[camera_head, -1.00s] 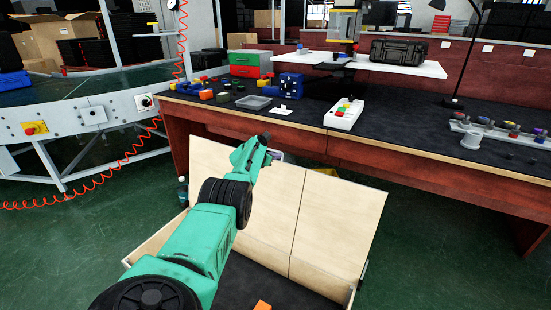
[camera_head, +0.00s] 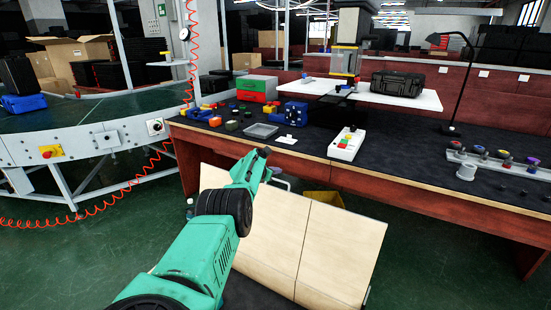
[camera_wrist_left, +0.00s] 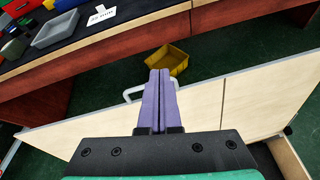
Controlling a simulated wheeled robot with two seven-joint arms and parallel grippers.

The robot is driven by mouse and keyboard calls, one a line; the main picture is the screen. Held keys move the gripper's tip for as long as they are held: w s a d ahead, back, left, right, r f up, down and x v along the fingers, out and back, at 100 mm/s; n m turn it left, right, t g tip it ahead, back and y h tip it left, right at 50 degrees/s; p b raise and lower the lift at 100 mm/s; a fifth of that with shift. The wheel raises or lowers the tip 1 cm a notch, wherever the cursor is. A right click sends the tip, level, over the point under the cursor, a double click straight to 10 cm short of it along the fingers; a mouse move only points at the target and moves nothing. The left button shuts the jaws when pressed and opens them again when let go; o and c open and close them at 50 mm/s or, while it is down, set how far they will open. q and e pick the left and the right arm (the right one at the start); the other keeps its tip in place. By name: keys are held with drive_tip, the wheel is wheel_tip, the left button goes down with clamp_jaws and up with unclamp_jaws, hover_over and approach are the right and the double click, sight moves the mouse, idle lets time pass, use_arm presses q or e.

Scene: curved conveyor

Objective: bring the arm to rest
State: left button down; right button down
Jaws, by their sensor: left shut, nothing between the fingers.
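My left arm is green with black joints and reaches in from the bottom of the head view. My left gripper (camera_head: 267,151) is at its far end, above the light wooden panel (camera_head: 312,240) and short of the workbench. In the left wrist view its two purple fingers (camera_wrist_left: 159,98) lie together, shut and empty. They point toward the floor below the bench, with the wooden panel's edge and a pale handle (camera_wrist_left: 133,93) just beyond. My right gripper does not show in either view.
The dark-topped workbench (camera_head: 270,146) holds a grey tray (camera_head: 261,131), a white box with coloured blocks (camera_head: 347,144) and several small parts. A yellow bin (camera_wrist_left: 167,60) stands on the floor under it. The curved conveyor (camera_head: 60,145) is at left, with a red coiled cable (camera_head: 100,205).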

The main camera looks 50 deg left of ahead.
use_arm(q)
drive_tip(key=s+d+f+m+g+p, duration=0.2)
drive_tip(key=s+d+f+m, duration=0.4)
drive_tip(key=f, duration=0.4)
drive_tip(key=s+d+f+m+g+p, duration=0.2)
drive_tip(key=s+d+f+m+g, duration=0.15)
drive_tip(key=s+f+m, duration=0.45)
drive_tip(key=s+d+f+m+g+p, duration=0.2)
drive_tip(key=s+d+f+m, duration=0.25)
drive_tip(key=f+m, duration=0.55)
drive_tip(key=s+d+f+m+g+h+p, duration=0.1)
drive_tip(key=s+d+f+m, duration=0.3)
drive_tip(key=s+d, duration=0.4)
drive_tip(key=s+d+f+m+g+h+p, duration=0.1)
drive_tip(key=s+d+f+m, duration=0.3)
drive_tip(key=s, duration=0.9)
drive_tip(key=s+d+f+m+g+h+p, duration=0.1)
drive_tip(key=s+d+f+m+g+p, duration=0.1)
drive_tip(key=s+d+f+m, duration=0.2)
drive_tip(key=s+d+m, duration=0.3)
drive_tip(key=s+d, duration=0.3)
drive_tip(key=d, duration=0.1)
drive_tip(key=shift+s+d+f+m+h, duration=0.3)
drive_tip(key=shift+d+f, duration=0.1)
drive_tip(key=shift+f, duration=0.1)
